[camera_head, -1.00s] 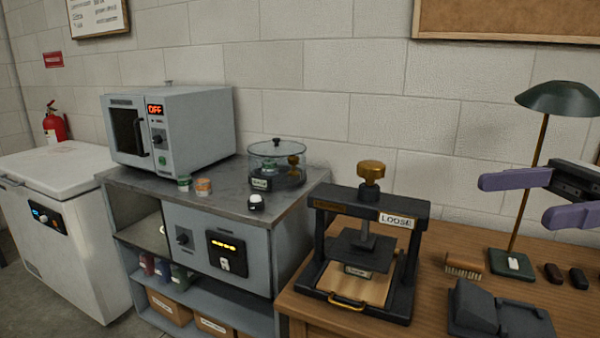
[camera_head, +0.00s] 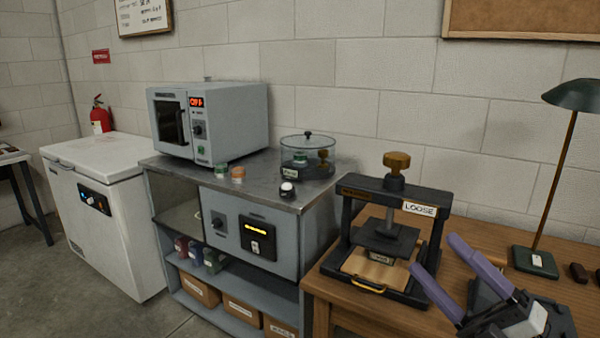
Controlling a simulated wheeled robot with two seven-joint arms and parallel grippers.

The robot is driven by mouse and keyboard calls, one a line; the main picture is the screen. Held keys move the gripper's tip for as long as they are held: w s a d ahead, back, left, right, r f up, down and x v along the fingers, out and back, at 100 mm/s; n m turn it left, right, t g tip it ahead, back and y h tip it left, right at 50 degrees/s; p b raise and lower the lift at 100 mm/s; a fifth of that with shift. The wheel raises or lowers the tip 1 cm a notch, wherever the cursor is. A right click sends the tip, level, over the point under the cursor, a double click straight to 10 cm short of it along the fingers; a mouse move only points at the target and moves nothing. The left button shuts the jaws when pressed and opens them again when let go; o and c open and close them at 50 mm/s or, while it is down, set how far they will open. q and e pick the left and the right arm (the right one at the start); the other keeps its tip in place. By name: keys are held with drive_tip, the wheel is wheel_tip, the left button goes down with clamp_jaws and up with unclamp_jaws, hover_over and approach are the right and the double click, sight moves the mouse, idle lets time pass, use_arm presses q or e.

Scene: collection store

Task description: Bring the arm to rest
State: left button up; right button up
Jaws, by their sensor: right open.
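My right gripper (camera_head: 434,253) is in the lower right of the head view, its two purple fingers spread apart with nothing between them. The fingers point up and to the left, over the wooden bench (camera_head: 455,265), with their tips close to the right side of the black press (camera_head: 428,242). I cannot tell whether they touch the press. The gripper body hides part of the bench and most of a dark grey object on it. My left gripper is not in view.
The press has a brass knob and a "LOOSE" label. A green lamp (camera_head: 575,96) stands to its right. A grey cabinet (camera_head: 320,235) bears an oven (camera_head: 228,122) reading "OFF" and a glass vessel (camera_head: 308,150). A white chest freezer (camera_head: 100,150) stands left, with open floor in front.

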drive_tip(key=s+a+f+m+h, duration=0.1)
drive_tip(key=s+f+m+h, duration=0.2)
drive_tip(key=f+m+h, duration=0.75)
drive_tip(key=s+a+f+m+h, duration=0.25)
drive_tip(key=f+m, duration=0.55)
drive_tip(key=f, duration=0.8)
drive_tip(key=s+a+f+m+g+h, duration=0.1)
drive_tip(key=s+a+f+m+g, duration=0.1)
drive_tip(key=s+f, duration=0.5)
drive_tip(key=s+a+f+m+g+b, duration=0.1)
drive_tip(key=s+a+f+m+g, duration=0.1)
drive_tip(key=s+f+m+g, duration=0.3)
drive_tip(key=s+f+g, duration=0.1)
drive_tip(key=s+f, duration=0.2)
drive_tip(key=s, duration=0.3)
drive_tip(key=shift+s+a+h, duration=0.3)
drive_tip(key=shift+a+h, duration=0.05)
drive_tip(key=shift+h, duration=0.05)
drive_tip(key=shift+r, duration=0.1)
